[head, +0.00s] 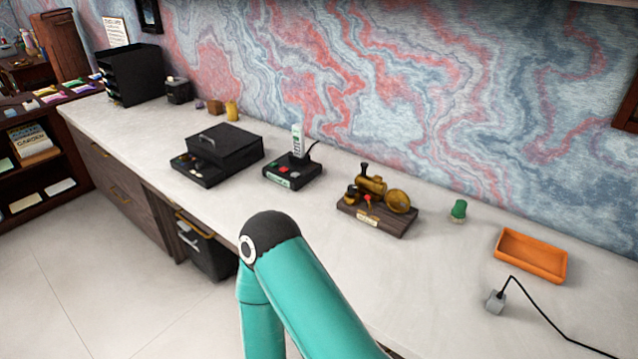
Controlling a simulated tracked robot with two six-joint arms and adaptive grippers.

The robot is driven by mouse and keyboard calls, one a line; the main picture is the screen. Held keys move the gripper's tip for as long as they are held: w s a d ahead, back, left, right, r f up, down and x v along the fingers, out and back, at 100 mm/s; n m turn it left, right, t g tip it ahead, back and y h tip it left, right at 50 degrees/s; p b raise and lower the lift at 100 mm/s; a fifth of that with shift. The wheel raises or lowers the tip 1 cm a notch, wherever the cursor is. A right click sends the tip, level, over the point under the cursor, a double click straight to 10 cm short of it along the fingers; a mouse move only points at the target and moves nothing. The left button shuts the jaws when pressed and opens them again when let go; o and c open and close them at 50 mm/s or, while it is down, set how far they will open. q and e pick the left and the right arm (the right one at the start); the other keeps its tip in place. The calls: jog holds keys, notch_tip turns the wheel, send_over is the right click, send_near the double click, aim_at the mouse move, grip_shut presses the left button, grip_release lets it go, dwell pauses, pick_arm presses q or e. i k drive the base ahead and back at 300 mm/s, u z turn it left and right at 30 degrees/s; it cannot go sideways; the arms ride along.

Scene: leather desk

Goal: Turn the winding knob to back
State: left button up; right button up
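A brass model engine (372,188) stands on a dark wooden base (385,226) on the desk, right of centre. It has a dark chimney, a round brass wheel (397,201) at its right and a small red part (367,199) at its front. A pale label (368,220) is on the front of the base. I cannot tell which part is the winding knob, or which way it is turned. Neither gripper is in view; only a teal arm of mine shows at the bottom centre, apart from the engine.
Left of the engine are a cordless phone on its dock (291,172) and a black box (222,147) with a tray. To the right are a green object (459,209), an orange tray (532,256) and a grey plug (495,301) with a black cable. The desk's front is mostly clear.

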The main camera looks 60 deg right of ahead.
aim_at(352, 189)
jog(key=u, duration=0.2)
jog(key=i, duration=1.95)
jog(key=z, duration=2.35)
